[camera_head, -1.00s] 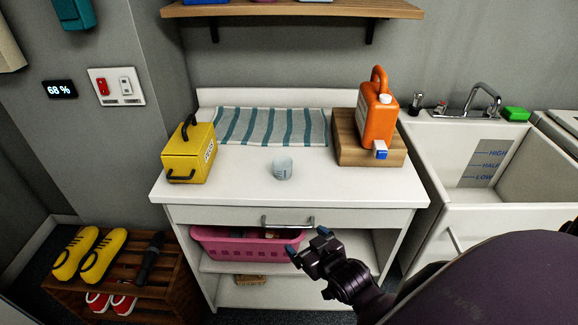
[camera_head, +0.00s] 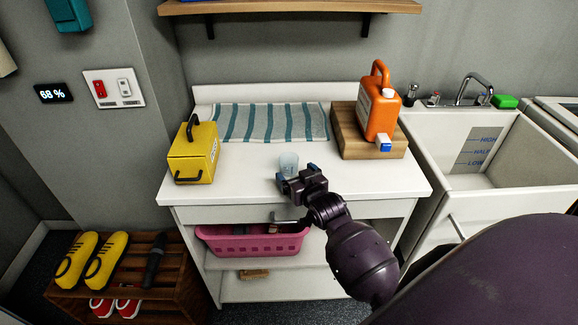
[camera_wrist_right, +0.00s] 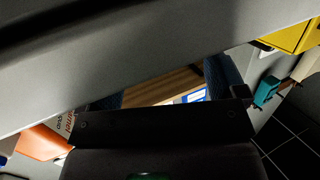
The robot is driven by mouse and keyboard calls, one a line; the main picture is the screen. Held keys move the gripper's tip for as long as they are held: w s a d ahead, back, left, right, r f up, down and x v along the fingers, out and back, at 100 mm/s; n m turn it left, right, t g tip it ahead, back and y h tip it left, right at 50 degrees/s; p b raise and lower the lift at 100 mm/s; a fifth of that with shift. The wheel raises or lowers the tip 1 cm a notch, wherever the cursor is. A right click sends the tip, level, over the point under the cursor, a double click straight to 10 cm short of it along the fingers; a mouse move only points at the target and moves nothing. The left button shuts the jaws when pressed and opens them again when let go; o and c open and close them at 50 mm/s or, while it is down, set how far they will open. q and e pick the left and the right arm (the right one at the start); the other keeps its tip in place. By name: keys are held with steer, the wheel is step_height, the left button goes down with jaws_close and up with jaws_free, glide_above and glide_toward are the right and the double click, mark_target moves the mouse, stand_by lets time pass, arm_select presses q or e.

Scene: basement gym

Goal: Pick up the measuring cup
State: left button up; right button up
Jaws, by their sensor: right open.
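The measuring cup (camera_head: 288,162) is a small, pale, translucent cup upright on the white counter (camera_head: 375,183), near its middle. My right gripper (camera_head: 297,175) is open, at the near side of the cup and overlapping its lower part in the head view. I cannot tell whether it touches the cup or whether the cup is between the fingers. In the right wrist view, the dark fingers (camera_wrist_right: 172,88) show apart, with no cup I can make out between them. My left gripper is not in view.
A yellow box (camera_head: 193,153) stands left on the counter. An orange jug (camera_head: 380,112) sits on a wooden block (camera_head: 352,142) at the right. A striped towel (camera_head: 270,122) lies behind the cup. A pink basket (camera_head: 250,245) is below, and a sink (camera_head: 500,165) is at the right.

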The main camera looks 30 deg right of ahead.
mark_target(293, 168)
steer(key=shift+d+x, duration=0.1)
steer(key=shift+x, duration=1.05)
steer(key=shift+d+x, duration=0.15)
steer(key=shift+x, duration=1)
steer(key=shift+s, duration=0.1)
steer(key=shift+c, duration=0.5)
steer(key=shift+r, duration=0.1)
steer(key=c, duration=0.9)
